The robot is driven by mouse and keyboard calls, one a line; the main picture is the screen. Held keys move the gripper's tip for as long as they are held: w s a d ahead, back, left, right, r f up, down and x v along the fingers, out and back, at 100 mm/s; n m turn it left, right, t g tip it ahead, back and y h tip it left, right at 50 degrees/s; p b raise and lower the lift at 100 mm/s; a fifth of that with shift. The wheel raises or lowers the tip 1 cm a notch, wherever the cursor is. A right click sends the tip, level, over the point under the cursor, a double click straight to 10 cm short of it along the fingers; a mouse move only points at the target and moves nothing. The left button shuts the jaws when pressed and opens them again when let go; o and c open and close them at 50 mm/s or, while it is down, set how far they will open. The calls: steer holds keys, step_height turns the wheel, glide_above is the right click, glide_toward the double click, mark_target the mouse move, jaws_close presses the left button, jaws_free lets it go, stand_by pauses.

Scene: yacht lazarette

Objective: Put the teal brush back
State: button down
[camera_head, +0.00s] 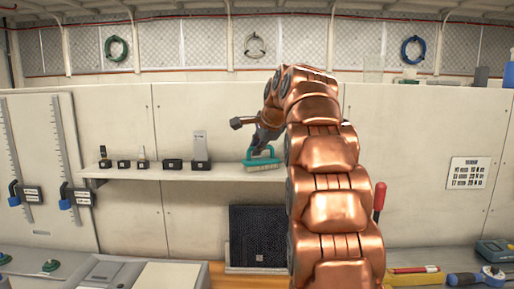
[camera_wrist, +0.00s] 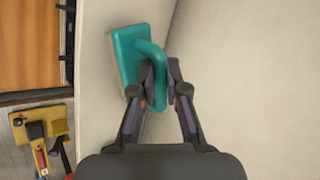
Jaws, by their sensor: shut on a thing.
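The teal brush (camera_head: 262,163) is at the right part of the wall shelf (camera_head: 225,172), bristles down, its pale bristles at or just above the shelf surface; I cannot tell if they touch. My gripper (camera_head: 262,147) reaches down to it from above and is shut on its handle. In the wrist view the brush (camera_wrist: 127,58) shows its teal back and looped handle, with my gripper's fingers (camera_wrist: 160,85) closed on both sides of the handle. My arm hides the shelf's right end in the head view.
Several small black blocks (camera_head: 172,164) with fittings stand along the shelf to the left of the brush. A black mesh panel (camera_head: 257,235) stands below the shelf. A red-handled tool (camera_head: 379,198) and a blue wrench-like tool (camera_head: 480,277) are at the right.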

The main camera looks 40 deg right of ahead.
steer(key=c, duration=1.2)
jaws_free()
steer(key=shift+f, duration=0.1)
steer(key=v, duration=1.2)
